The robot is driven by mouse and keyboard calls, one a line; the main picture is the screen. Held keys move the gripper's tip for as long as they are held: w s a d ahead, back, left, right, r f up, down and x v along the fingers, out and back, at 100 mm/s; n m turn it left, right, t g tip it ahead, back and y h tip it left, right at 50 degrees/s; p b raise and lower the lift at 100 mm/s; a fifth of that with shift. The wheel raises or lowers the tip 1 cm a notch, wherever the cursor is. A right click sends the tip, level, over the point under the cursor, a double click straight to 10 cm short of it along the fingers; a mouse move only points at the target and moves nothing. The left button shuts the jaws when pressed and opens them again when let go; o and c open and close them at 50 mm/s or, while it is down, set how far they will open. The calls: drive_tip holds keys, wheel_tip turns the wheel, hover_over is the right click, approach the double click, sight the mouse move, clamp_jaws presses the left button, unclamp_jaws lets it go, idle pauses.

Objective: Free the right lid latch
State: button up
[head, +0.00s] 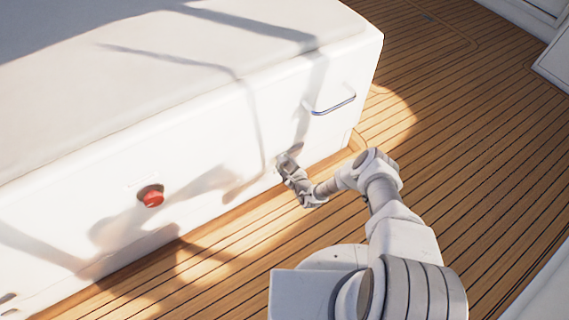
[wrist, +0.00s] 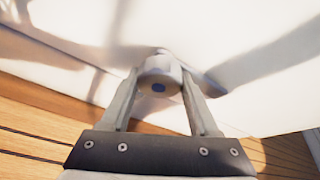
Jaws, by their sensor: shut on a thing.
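The right lid latch (wrist: 159,72) shows in the wrist view as a pale, rounded piece with a dark bluish spot on its near end, set against the white box front. My gripper (wrist: 160,80) has one finger on each side of it and is shut on it. In the head view my gripper (head: 284,162) is low on the white box front (head: 225,150), below and left of the metal handle. The latch is too small and too covered by my gripper there to make out. I cannot tell whether it is fastened.
A blue-grey metal handle (head: 333,104) sticks out from the box front at the upper right. A red round knob (head: 151,196) sits on the front to the left. The planked deck (head: 470,150) is clear to the right. Strong shadows cross the box.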

drive_tip(key=shift+s+a, duration=0.1)
drive_tip(key=shift+a, duration=0.05)
drive_tip(key=o, duration=1.3)
drive_tip(key=shift+d, duration=0.2)
